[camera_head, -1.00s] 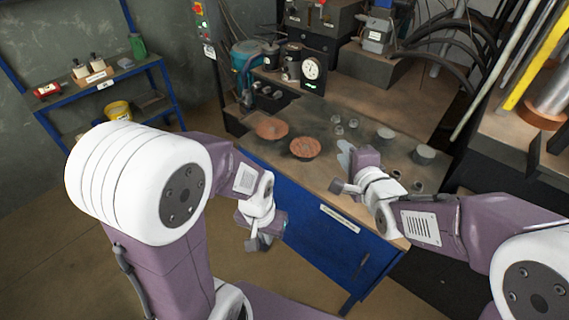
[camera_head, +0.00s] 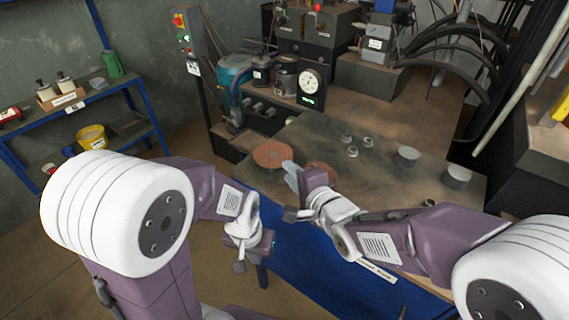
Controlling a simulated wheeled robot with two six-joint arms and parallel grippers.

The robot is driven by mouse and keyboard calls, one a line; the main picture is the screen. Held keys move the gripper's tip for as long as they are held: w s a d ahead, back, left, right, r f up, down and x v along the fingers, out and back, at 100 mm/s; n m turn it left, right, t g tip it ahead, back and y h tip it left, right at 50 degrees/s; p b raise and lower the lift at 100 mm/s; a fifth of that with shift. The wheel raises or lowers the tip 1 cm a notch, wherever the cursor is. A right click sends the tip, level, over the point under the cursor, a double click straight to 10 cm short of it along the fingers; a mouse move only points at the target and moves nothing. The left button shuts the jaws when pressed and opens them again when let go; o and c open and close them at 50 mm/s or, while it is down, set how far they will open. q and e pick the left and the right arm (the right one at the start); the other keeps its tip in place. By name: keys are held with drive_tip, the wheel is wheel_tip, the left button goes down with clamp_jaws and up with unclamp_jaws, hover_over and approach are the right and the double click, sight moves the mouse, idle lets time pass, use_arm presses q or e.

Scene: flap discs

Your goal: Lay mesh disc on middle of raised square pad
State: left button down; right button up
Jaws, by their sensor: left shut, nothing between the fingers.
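Two round reddish-brown discs lie on the bench top: a left disc (camera_head: 272,154) in full view and a right disc (camera_head: 322,169) partly hidden behind my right gripper (camera_head: 293,190). I cannot tell whether either is the mesh disc. My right gripper hangs over the bench's front part, beside the discs. A pale grey flat piece (camera_head: 290,174) shows at its tip; I cannot tell whether it is a finger or something held. My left gripper (camera_head: 240,264) is shut and empty, low in front of the bench. I cannot make out a raised square pad.
Several small metal rings (camera_head: 351,151) and two grey cylinders (camera_head: 407,157) (camera_head: 457,176) stand on the bench (camera_head: 385,185). A dial gauge (camera_head: 311,82) and machines stand at the back. A blue-framed shelf (camera_head: 125,127) with a yellow tub (camera_head: 91,138) is at left.

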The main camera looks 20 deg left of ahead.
sight(279, 162)
drive_tip(key=shift+w, duration=0.1)
drive_tip(key=shift+w+a+f, duration=0.15)
drive_tip(key=shift+a, duration=0.05)
drive_tip(key=shift+b+x, duration=0.3)
drive_tip(key=shift+x, duration=1.8)
drive_tip(key=shift+c, duration=1.4)
drive_tip(key=shift+c, duration=0.4)
clamp_jaws()
drive_tip(key=shift+f, duration=0.1)
